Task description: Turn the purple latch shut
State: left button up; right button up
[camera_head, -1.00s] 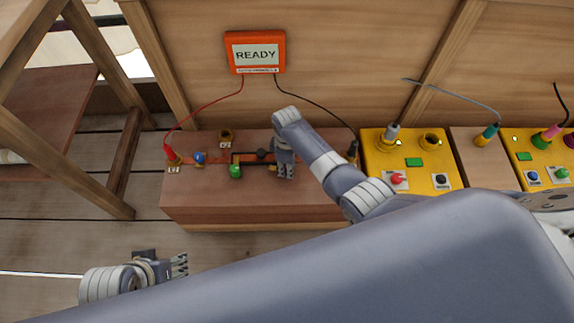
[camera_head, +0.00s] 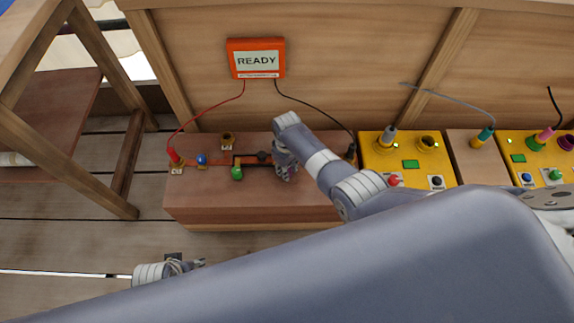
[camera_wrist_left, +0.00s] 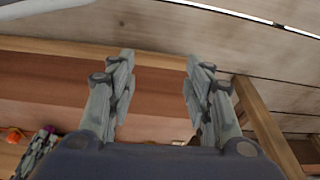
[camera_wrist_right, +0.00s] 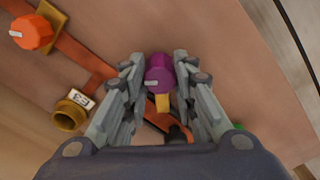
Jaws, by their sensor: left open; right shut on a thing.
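The purple latch (camera_wrist_right: 159,74) has a round knob with a pale mark and a yellow-orange piece below it. It sits between the fingertips of my right gripper (camera_wrist_right: 160,58), which is shut on it. In the head view my right gripper (camera_head: 285,172) is at the right part of the brown bench, with only a sliver of purple showing. My left gripper (camera_head: 201,263) is open and empty in front of the bench, partly hidden by my own arm. The left wrist view shows its fingers (camera_wrist_left: 160,62) apart with nothing between them.
The brown bench (camera_head: 250,208) carries a green knob (camera_head: 237,173), a blue knob (camera_head: 201,160), an empty socket (camera_head: 227,140) and a red plug (camera_head: 173,156). An orange screen (camera_head: 257,58) reads READY. A yellow panel (camera_head: 408,150) adjoins at right. An orange knob (camera_wrist_right: 32,32) is near the latch.

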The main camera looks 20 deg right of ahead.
jog(key=m, duration=0.2)
jog(key=shift+r+m+p, duration=0.1)
jog(key=shift+m+p, duration=0.3)
jog(key=shift+m, duration=0.9)
pick_arm(q)
notch_tip(320, 180, down, 7)
jog(key=s+p, duration=0.1)
jog(key=s, duration=0.1)
jog(key=shift+s+a+f, duration=0.15)
jog(key=shift+s+a, duration=0.05)
jog(key=shift+s, duration=0.05)
pick_arm(e)
jog(key=shift+m, duration=2.4)
jog(key=o, duration=1.1)
jog(key=shift+r, duration=5.9)
